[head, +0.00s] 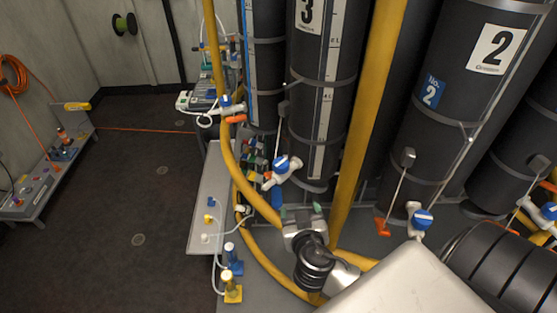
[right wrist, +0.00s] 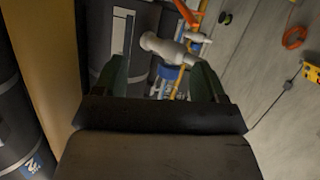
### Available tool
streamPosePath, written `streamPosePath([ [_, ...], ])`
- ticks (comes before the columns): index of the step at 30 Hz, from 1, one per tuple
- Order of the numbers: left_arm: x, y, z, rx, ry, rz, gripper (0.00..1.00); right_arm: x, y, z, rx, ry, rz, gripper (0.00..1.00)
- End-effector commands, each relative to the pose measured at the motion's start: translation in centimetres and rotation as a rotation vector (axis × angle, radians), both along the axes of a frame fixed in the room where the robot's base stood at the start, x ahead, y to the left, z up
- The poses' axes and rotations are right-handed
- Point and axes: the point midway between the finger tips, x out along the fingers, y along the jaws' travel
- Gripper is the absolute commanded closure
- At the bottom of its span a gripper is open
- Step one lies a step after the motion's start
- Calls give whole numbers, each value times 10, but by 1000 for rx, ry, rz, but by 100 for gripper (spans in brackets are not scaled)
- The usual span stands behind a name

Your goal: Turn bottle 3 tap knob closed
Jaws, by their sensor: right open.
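Bottle 3 (head: 308,70) is a tall dark cylinder with a white "3" label at its top and a white scale strip. Its tap knob (head: 281,162) is blue on a white tap body, with an orange part at the lower left. My right gripper (head: 302,213) has green fingers and is open, just below and right of that tap in the head view. In the right wrist view a white tap body (right wrist: 165,46) shows between the open fingers (right wrist: 158,82), with blue beneath it. I cannot tell whether the fingers touch it. My left gripper is not in view.
Bottle 2 (head: 470,90) with its own blue-knobbed tap (head: 422,219) stands right. A yellow pole (head: 365,110) rises behind my right gripper, and a curved yellow pipe (head: 232,165) runs left of the tap. A grey bench (head: 205,225) stands left. The dark floor (head: 120,190) beyond is mostly clear.

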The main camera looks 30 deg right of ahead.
Motion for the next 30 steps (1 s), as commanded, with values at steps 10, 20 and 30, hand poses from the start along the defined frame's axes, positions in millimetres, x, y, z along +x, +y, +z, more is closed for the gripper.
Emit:
streamPosePath([
  [10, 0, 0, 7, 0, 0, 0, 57, 26, 6, 50, 8, -316, 115, 29],
  [20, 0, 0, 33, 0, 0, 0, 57, 73, -12, 56, 8, -321, 114, 29],
  [30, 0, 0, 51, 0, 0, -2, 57, 119, -29, 52, 10, -319, 115, 29],
])
